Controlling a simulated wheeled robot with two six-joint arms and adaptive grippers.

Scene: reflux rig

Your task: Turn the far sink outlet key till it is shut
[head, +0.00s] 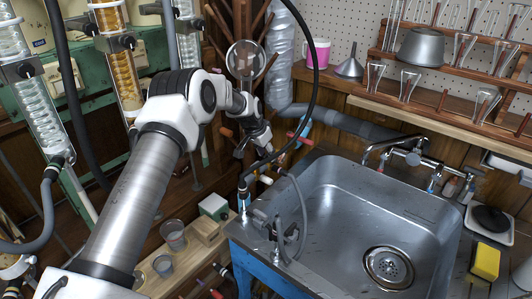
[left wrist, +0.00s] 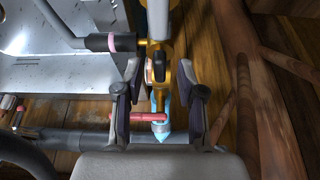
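The sink (head: 345,190) stands at the right in the head view; part of it also shows at upper left in the left wrist view. My left gripper (head: 258,150) is at the sink's far left corner. In the left wrist view its two fingers (left wrist: 162,105) are apart, with a brass outlet fitting (left wrist: 158,90) between them. A red lever-like key (left wrist: 136,117) crosses sideways near the left finger, above a light-blue pipe end (left wrist: 163,130). A black knob (left wrist: 158,68) sits farther up the fitting. I cannot tell whether a finger touches the key. My right gripper does not show.
A grey pipe (head: 340,122) runs along the wall behind the sink. Glass condensers (head: 118,65) on a green frame stand at the left. Another red lever (left wrist: 19,116) shows at the wrist view's left.

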